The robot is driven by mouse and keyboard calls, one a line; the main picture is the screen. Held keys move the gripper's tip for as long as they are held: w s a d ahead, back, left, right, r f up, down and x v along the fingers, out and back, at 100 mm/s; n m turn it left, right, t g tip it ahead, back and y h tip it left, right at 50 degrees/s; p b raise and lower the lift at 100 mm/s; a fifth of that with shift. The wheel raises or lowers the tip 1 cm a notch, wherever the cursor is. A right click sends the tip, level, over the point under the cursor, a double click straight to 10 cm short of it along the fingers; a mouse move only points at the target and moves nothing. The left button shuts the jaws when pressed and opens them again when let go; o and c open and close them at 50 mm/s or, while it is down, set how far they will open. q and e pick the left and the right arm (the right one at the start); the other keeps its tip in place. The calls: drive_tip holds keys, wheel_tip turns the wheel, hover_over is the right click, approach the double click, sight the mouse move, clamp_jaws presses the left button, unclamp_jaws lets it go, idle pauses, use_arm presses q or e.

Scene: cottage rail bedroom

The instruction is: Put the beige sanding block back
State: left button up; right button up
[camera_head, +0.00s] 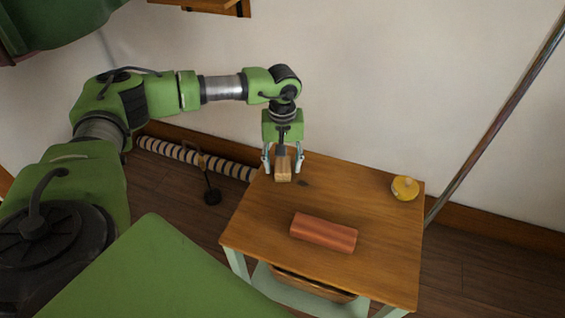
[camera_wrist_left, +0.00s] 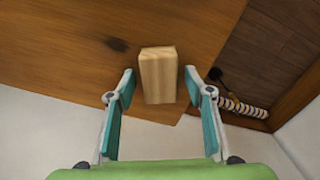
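The beige sanding block (camera_head: 283,172) is a pale wooden block at the back left corner of the small wooden table (camera_head: 374,268). In the left wrist view the block (camera_wrist_left: 158,76) lies just ahead of and between my fingers, with a gap on each side. My left gripper (camera_head: 283,170) points down over it and is open; its two teal fingers (camera_wrist_left: 159,88) do not touch the block in the wrist view. My right gripper is in neither view.
A reddish-brown block (camera_head: 323,232) lies mid-table, and a round yellow object (camera_head: 405,188) sits at the back right. A striped roll (camera_head: 195,158) lies along the wall behind the table. A slanted metal pole (camera_head: 495,125) stands at the right.

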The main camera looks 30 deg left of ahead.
sight(282, 163)
use_arm(q)
drive_tip(key=shift+r, duration=0.15)
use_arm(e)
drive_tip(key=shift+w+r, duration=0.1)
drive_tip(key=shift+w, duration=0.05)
use_arm(q)
wheel_tip(282, 163, up, 12)
drive_tip(key=p, duration=0.1)
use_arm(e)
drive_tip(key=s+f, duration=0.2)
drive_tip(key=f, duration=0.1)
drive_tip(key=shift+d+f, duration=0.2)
